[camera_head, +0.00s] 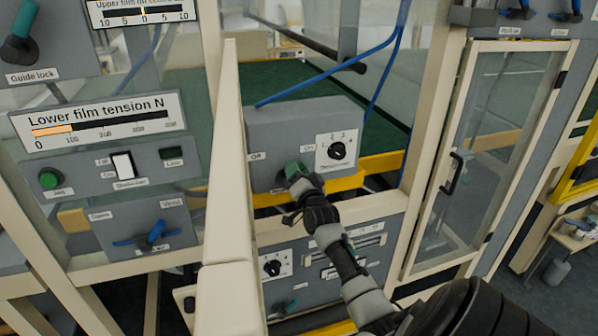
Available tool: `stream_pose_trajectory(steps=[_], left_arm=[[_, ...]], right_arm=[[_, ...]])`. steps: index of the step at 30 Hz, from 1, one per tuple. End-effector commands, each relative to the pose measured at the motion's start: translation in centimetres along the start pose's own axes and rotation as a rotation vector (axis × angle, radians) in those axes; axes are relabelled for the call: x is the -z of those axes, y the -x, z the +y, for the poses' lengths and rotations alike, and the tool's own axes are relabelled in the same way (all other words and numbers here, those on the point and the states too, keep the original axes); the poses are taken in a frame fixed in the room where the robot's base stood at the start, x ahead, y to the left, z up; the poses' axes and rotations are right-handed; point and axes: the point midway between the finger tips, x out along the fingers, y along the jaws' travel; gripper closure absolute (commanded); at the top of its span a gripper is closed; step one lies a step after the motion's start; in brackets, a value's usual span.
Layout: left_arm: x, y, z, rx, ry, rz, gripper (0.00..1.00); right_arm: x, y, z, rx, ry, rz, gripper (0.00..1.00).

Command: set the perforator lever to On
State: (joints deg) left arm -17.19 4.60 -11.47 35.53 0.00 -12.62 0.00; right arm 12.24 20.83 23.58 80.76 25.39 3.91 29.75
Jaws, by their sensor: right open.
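A grey control box (300,130) stands in the middle of the view, with an Off label on its left and an On label on its right. A green lever handle (291,168) sits between the two labels, nearer the On label. The label under it is mostly hidden by my right gripper, so I cannot read its name. My right gripper (296,184) is open and at the green handle. I cannot tell whether the fingers touch it. My left gripper is not in view.
A black rotary knob (338,151) is right of the lever. A cream post (228,190) rises close on the left. A lower panel (330,265) with another knob lies below my arm. A glass door (480,150) is at the right. Blue cables pass above the box.

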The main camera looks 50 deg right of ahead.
Motion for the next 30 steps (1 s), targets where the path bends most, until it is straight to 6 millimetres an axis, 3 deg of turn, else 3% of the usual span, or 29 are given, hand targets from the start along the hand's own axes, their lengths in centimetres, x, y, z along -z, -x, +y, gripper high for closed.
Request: stream_pose_trajectory(steps=[5,18,24,30], left_arm=[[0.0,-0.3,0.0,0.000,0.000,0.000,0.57],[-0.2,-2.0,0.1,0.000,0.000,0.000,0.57],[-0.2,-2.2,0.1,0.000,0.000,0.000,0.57],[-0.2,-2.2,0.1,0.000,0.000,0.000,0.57]], right_arm=[[-0.2,1.2,0.1,0.000,0.000,-0.001,0.52],[-0.2,9.3,0.2,-0.001,-0.001,-0.002,0.52],[-0.1,10.8,0.1,-0.001,-0.001,-0.001,0.52],[0.0,10.8,0.1,-0.001,-0.001,-0.001,0.52]])
